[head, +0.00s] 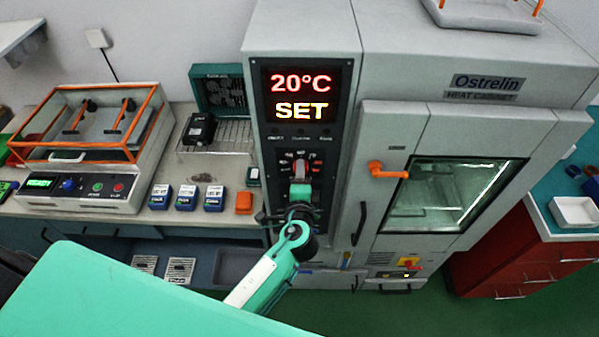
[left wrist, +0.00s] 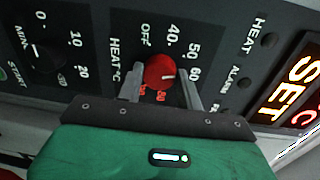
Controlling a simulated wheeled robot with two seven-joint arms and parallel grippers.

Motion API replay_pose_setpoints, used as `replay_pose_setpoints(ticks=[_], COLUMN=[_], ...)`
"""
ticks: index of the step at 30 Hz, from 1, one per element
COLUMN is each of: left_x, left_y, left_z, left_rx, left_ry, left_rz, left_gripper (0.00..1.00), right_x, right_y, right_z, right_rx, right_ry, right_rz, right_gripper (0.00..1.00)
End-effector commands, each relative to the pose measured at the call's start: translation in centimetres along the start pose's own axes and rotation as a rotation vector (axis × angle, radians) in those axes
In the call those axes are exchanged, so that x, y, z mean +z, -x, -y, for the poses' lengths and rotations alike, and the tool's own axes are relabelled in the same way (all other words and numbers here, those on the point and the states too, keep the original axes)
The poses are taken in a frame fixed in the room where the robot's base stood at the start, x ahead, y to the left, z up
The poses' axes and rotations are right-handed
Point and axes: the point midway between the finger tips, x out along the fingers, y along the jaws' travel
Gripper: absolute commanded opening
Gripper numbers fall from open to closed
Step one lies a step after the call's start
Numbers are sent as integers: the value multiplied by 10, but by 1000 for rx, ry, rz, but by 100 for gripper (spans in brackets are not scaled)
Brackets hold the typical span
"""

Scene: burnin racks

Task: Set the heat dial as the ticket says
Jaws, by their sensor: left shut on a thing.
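The heat dial (left wrist: 160,72) is a red round knob on the black panel of the heat cabinet (head: 300,35). Its white mark points roughly toward 60 on the printed scale. OFF, 40, 50, 60 and a red 80 show around it; part of the scale is hidden by the fingers. My left gripper (left wrist: 161,92) is shut on the dial, one finger on each side; it also shows in the head view (head: 300,188), in front of the panel. The cabinet display (head: 300,95) reads 20°C SET. I cannot make out a ticket. My right gripper is not in view.
A timer knob (left wrist: 42,52) sits beside the heat dial. The cabinet door (head: 395,140) with an orange handle (head: 385,170) is shut. Left on the bench (head: 130,218) are an orange-framed tester (head: 80,180), several small blue boxes and an orange block (head: 244,203).

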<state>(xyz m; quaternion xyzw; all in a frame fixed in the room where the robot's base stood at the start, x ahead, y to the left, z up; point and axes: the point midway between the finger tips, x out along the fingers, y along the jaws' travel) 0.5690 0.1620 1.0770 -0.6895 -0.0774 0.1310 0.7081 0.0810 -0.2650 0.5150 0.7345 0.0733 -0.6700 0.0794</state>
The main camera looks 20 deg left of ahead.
Motion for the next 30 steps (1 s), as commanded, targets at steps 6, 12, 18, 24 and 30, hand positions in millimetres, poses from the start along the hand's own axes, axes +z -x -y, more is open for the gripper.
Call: replay_pose_setpoints(ticks=[6, 12, 18, 24, 30], left_x=[-1, -2, -2, -3, -3], left_y=[0, 0, 0, 0, 0], left_z=[3, 3, 3, 2, 1], left_rx=[-3, -7, -9, -11, -12], left_ry=[-205, -395, -582, -747, -872], left_rz=[13, 26, 41, 51, 61], left_gripper=[14, 14, 14, 14, 14], right_x=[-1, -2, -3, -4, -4], right_y=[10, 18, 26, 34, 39], right_z=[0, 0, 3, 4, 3], right_rx=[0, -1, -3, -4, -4], right_ry=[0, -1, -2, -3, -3], right_rz=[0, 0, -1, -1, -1], right_gripper=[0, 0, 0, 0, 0])
